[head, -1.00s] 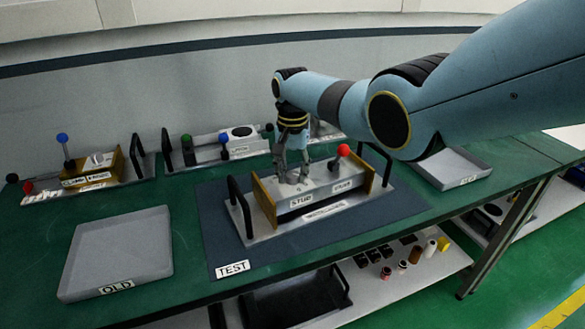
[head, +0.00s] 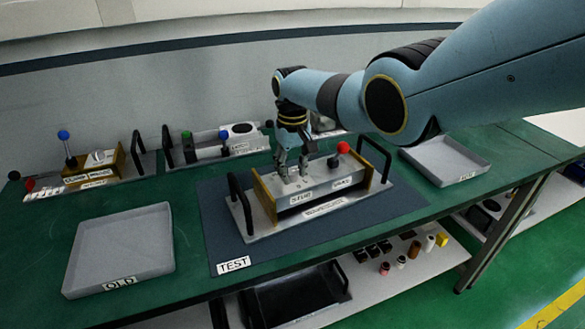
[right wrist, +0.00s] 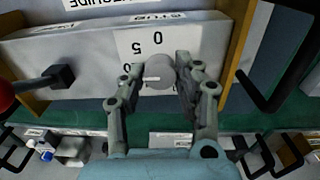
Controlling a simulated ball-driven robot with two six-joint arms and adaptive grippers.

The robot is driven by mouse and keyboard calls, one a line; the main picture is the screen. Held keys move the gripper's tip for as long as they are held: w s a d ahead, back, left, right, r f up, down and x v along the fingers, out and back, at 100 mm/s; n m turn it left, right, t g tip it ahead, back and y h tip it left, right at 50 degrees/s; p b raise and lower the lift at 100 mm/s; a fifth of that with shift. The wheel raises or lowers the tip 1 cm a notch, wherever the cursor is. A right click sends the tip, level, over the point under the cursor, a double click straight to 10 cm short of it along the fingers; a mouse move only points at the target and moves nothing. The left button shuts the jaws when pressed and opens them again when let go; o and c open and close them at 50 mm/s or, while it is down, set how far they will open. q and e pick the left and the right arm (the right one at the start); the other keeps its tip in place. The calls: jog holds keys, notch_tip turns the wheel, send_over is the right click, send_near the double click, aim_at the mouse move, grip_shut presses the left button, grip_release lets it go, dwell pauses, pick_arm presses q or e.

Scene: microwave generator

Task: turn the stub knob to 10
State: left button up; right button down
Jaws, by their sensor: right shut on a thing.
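The test unit (head: 318,186) is a grey box with tan end plates. Its STUB label (head: 301,197) is on the front. My right gripper (head: 292,178) points down onto its top at the STUB end. The right wrist view shows the round grey stub knob (right wrist: 159,73) between my two fingertips (right wrist: 158,76), which are shut on it. A short white mark shows on the knob. The scale plate (right wrist: 136,62) beside it has a 5 and a 0 readable, upside down; other digits are partly hidden by the fingers. My left gripper is not in view.
A red-ball lever (head: 343,148) stands on the same unit, right of the gripper. Black handles (head: 239,205) rise at both ends. The OLD tray (head: 120,250) is at left and another grey tray (head: 445,161) at right, both empty. Other units line the back.

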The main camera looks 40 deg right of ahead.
aim_at(292, 171)
jog(key=shift+w, duration=0.1)
dwell(0.4)
jog(key=c, duration=0.9)
grip_release()
jog(key=shift+c, duration=0.2)
notch_tip(292, 171, up, 12)
